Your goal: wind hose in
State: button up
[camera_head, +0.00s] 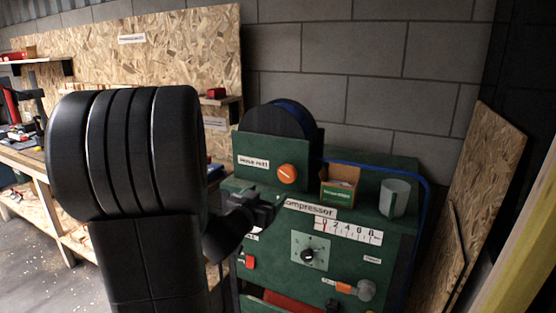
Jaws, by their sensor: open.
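The hose reel (279,119) sits on top of the green compressor (345,215) at the centre, with a dark round drum behind a green front plate. The plate has a label and an orange knob (287,174). The blue hose (421,182) runs from the reel to the right along the back of the compressor top, then down its right side. Its far end is hidden. My gripper (268,206) is open in front of the compressor's upper left, below and left of the orange knob and apart from it. I see nothing between its fingers.
A small open carton (339,184) and a grey cup (394,197) stand on the compressor top. The front has a gauge (348,231), a black dial (308,255) and a red switch (249,262). A wooden board (482,200) leans at right. A workbench (25,165) stands at left.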

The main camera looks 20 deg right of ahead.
aim_at(286, 175)
jog(key=x, duration=0.4)
jog(key=p+x, duration=0.1)
jog(key=x, duration=0.9)
jog(key=shift+s+d+r, duration=0.15)
jog(key=shift+s+r, duration=0.05)
jog(key=shift+r, duration=0.15)
jog(key=c, duration=1)
jog(key=shift+m, duration=0.4)
jog(key=m+b, duration=0.4)
jog(key=shift+f+m, duration=0.15)
jog(key=shift+m, duration=0.15)
jog(key=m+b, duration=0.1)
jog(key=m, duration=0.1)
jog(key=shift+m+b, duration=0.35)
jog(key=shift+m, duration=0.05)
jog(key=shift+m+b, duration=1.05)
jog(key=shift+m, duration=0.85)
